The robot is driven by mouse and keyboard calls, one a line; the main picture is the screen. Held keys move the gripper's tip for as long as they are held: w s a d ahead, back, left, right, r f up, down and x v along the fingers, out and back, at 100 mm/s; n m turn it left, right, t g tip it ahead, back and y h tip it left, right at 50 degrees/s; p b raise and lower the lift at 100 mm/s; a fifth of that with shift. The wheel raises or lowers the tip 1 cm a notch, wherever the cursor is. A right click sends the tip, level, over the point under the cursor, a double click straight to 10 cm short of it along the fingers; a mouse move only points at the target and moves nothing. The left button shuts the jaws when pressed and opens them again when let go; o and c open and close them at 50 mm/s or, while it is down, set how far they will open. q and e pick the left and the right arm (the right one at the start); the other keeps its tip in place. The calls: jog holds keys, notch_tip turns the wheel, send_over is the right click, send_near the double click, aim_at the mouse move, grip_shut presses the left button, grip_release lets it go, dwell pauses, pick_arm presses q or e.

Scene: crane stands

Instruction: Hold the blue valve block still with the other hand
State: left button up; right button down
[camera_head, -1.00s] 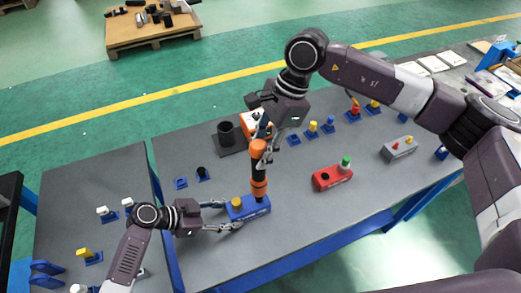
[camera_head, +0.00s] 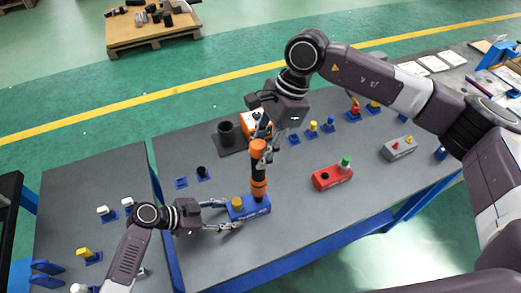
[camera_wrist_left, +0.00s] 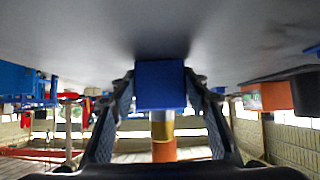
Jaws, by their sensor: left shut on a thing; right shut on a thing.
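The blue valve block (camera_head: 250,212) lies on the grey table, with a yellow cap (camera_head: 236,202) on its left part. My left gripper (camera_head: 232,213) is shut on its left end, one finger on each long side. In the left wrist view the block (camera_wrist_left: 160,85) sits between the two fingers (camera_wrist_left: 160,100). An orange and black tool (camera_head: 258,165) stands upright on the block's right part. My right gripper (camera_head: 264,132) is shut on the top of this tool; its fingertips are partly hidden.
A red block (camera_head: 332,178) with a green cap and a grey block (camera_head: 399,148) lie to the right. A dark cup (camera_head: 226,132) and an orange and white box (camera_head: 254,122) stand behind. Small blue stands (camera_head: 204,175) are spread around. Bare table lies in front of the red block.

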aim_at(257, 145)
jog(key=shift+r, duration=0.2)
jog(key=shift+r, duration=2.5)
pick_arm(q)
jog(key=o, duration=1.5)
jog(key=shift+c, duration=0.2)
jog(key=v, duration=1.2)
